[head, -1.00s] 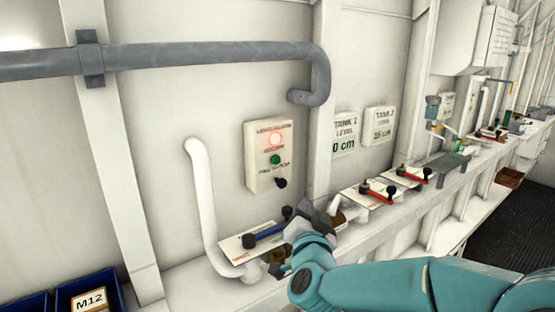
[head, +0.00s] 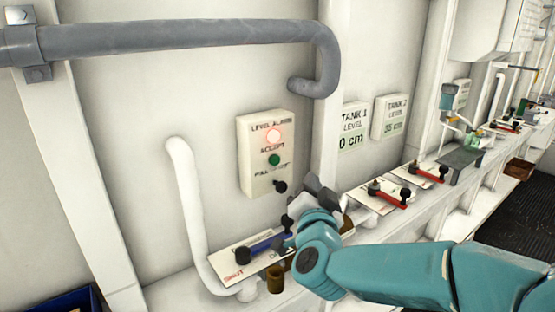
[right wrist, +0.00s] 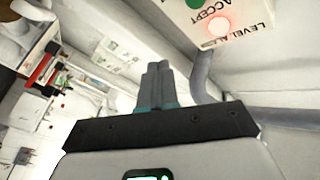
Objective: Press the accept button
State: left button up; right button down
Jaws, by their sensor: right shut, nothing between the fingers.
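A cream wall box (head: 258,178) labelled "LEVEL ALARM" carries a glowing red lamp (head: 274,135) at the top. A green button (head: 274,160) sits just below the word "ACCEPT", and a dark knob (head: 280,186) is lower down. In the right wrist view the box is upside down at the upper right, with the lit lamp (right wrist: 218,27) and the green button (right wrist: 195,3) cut by the top edge. My right gripper (head: 312,188) is below and right of the button, apart from it. Its grey fingers (right wrist: 157,72) are together and empty. My left gripper is out of view.
A white pipe (head: 187,190) rises left of the box. A grey pipe (head: 180,36) bends down above it. A blue-handled valve (head: 258,244) and red-handled valves (head: 392,196) line the ledge below. Tank level displays (head: 352,127) hang to the right.

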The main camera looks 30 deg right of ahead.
aim_at(275, 160)
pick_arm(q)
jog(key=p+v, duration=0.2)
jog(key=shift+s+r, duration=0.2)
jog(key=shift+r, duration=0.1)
pick_arm(e)
jog(key=w+a, duration=0.1)
jog(key=w, duration=0.7)
jog(key=shift+w, duration=0.15)
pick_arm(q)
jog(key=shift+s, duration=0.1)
pick_arm(e)
jog(key=shift+a+r, duration=0.2)
jog(key=shift+d+f, duration=0.1)
jog(key=shift+d, duration=0.05)
dwell(0.4)
